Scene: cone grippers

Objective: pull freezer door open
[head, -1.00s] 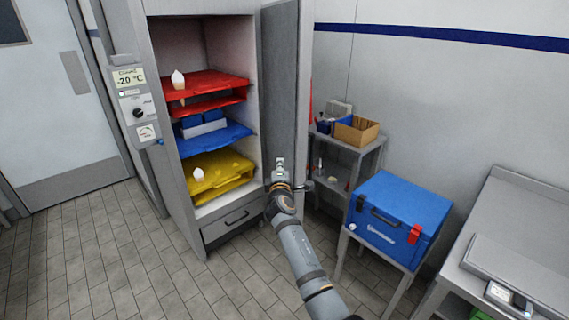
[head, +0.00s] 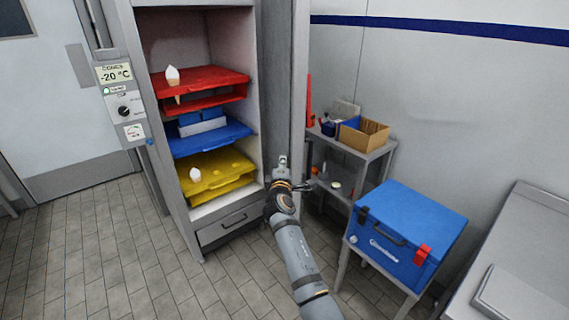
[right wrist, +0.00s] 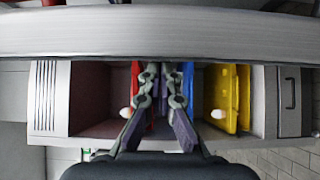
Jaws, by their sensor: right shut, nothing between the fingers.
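The tall grey freezer (head: 228,218) stands open at the left of centre in the head view. Its door (head: 275,70) is swung wide to the right side of the opening and seen nearly edge-on. The door's edge (right wrist: 160,35) crosses the top of the right wrist view. My right gripper (head: 283,162) is at the door's lower part in the head view. In the right wrist view its fingers (right wrist: 160,75) are shut and empty, pointing at the door edge; I cannot tell if they touch it. My left gripper is not in view.
Inside are a red tray (head: 205,80), a blue tray (head: 225,135) and a yellow tray (head: 225,172). Right of the door stand a metal shelf (head: 375,152) with a cardboard box (head: 363,135) and a blue cooler (head: 415,220) on a stand. The floor in front is clear.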

